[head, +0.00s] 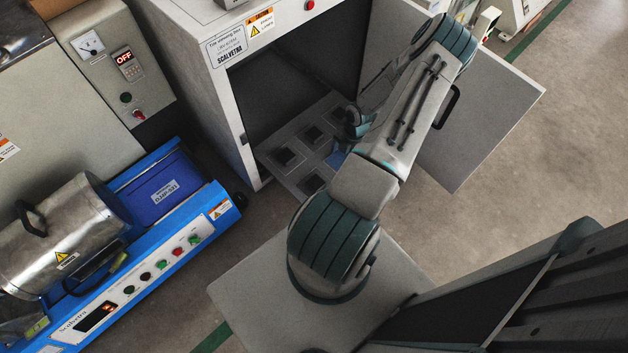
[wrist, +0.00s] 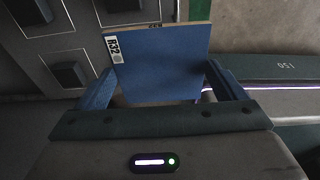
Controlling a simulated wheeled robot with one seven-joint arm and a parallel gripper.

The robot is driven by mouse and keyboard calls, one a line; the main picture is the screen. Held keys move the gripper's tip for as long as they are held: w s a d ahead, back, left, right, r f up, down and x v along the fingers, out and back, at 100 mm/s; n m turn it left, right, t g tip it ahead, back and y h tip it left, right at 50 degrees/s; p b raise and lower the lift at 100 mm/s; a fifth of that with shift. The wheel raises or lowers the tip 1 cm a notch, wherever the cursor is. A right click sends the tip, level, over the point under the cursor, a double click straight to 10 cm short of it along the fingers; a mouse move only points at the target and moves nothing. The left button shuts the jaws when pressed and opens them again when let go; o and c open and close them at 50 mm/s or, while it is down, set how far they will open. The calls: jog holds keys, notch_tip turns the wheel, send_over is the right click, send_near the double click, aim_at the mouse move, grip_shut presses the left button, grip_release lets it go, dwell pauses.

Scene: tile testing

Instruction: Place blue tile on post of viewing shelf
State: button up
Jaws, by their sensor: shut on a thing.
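My gripper (wrist: 160,82) is shut on a blue square tile (wrist: 165,62) with a white label reading R32 near one corner. A finger grips each side of the tile in the wrist view. In the head view the tile shows as a small blue patch (head: 337,158) beside my gripper (head: 353,128), mostly covered by my arm. The viewing shelf (head: 291,181) is a grey panel at the cabinet opening, with several dark square posts (head: 312,183). One bare post shows left of the tile in the wrist view (wrist: 72,74). I cannot tell whether the tile touches a post.
The white cabinet (head: 217,95) encloses the shelf on the left and above. Its open door (head: 480,125) stands on the right, close to my arm. A blue machine with a metal drum (head: 65,235) is at left. Bare floor lies between them.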

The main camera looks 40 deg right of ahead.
jog(key=b, duration=0.4)
send_over(316, 182)
notch_tip(316, 182, down, 6)
jog(key=shift+d+f, duration=0.15)
jog(key=shift+f, duration=0.05)
jog(key=shift+f+b, duration=0.9)
jog(key=shift+f, duration=1)
jog(key=shift+f, duration=0.2)
jog(key=o, duration=0.8)
jog(key=shift+o, duration=0.2)
jog(key=shift+r, duration=0.2)
